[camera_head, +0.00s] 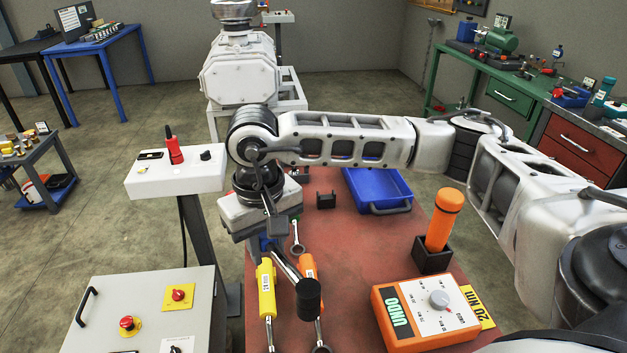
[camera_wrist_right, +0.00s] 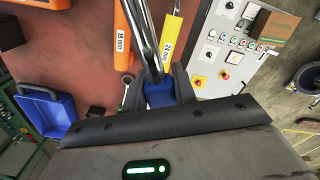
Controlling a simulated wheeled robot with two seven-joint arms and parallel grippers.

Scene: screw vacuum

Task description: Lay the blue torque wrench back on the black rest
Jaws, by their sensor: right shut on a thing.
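My right gripper (camera_head: 268,232) is shut on the blue torque wrench above the left part of the red table top. The wrench's blue grip (camera_wrist_right: 158,94) sits between the fingers in the right wrist view. Its chrome shaft (camera_head: 285,265) slants down toward the viewer to a black end (camera_head: 308,297), over the yellow and orange wrenches. Whether it touches them I cannot tell. A small notched black block, which looks like the black rest (camera_head: 326,200), stands empty farther back, right of the gripper. My left gripper is not in view.
Beside the held wrench lie a yellow-handled wrench (camera_head: 267,290) and an orange-handled one (camera_head: 308,267). A blue bin (camera_head: 383,190), an orange cylinder (camera_head: 443,220) in a black holder and an orange UNDO box (camera_head: 425,310) are to the right. A control cabinet (camera_head: 140,312) stands left.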

